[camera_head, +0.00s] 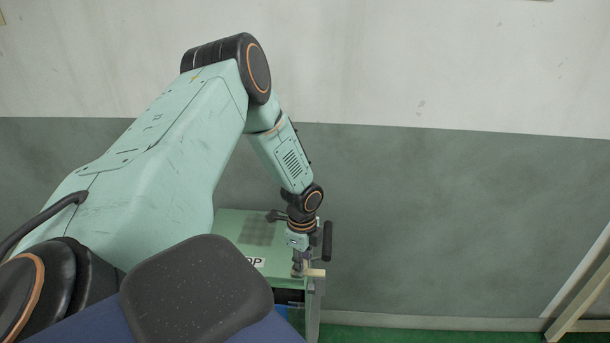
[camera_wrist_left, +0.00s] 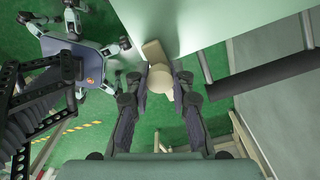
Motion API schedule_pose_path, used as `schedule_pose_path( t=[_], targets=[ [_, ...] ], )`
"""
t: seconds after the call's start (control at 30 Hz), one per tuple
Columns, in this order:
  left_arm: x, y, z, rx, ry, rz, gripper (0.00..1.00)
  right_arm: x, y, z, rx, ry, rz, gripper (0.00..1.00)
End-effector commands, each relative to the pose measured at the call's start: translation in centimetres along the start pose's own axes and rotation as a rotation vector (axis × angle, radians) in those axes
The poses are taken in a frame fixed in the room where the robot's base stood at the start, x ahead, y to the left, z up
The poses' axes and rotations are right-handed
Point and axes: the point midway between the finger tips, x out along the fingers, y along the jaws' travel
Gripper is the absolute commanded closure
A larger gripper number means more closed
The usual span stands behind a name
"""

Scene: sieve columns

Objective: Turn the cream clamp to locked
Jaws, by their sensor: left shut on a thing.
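The cream clamp (camera_head: 315,272) sticks out at the right front edge of a green cabinet (camera_head: 232,222). In the left wrist view the clamp (camera_wrist_left: 154,52) shows a flat lever and a rounded end between my fingers. My left gripper (camera_head: 299,268) reaches down to it from above, and in the left wrist view its two dark fingers (camera_wrist_left: 160,80) are shut on the rounded part, one on each side. The fingers hide part of the clamp. My right gripper is not in view.
A black bar handle (camera_head: 327,241) stands on the cabinet's right side, close to my left wrist; it also shows in the left wrist view (camera_wrist_left: 272,76). A label ending in "OP" (camera_head: 254,262) is on the cabinet. A wooden frame (camera_head: 582,298) stands at far right, with clear green floor between.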

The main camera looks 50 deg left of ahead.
Motion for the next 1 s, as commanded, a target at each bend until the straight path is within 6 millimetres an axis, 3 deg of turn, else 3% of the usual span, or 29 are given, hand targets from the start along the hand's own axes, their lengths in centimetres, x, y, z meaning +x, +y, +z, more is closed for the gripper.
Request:
schedule_pose_path(
  t=[0.27,0.3,0.57,0.87,1.0],
  targets=[
    [-0.1,-0.1,0.0,0.005,-0.002,-0.003,1.00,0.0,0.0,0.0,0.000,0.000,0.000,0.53],
    [-0.1,-0.1,0.0,0.005,-0.002,-0.003,0.76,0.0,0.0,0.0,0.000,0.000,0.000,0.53],
    [0.0,-0.2,-0.1,0.005,-0.002,-0.002,0.55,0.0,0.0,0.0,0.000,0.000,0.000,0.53],
    [-0.1,-0.2,-0.1,0.004,-0.001,-0.002,0.55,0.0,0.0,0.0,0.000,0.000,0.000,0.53],
    [-1.1,-0.3,-0.1,0.004,0.002,-0.004,0.55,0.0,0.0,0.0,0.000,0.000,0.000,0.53]
  ],
)
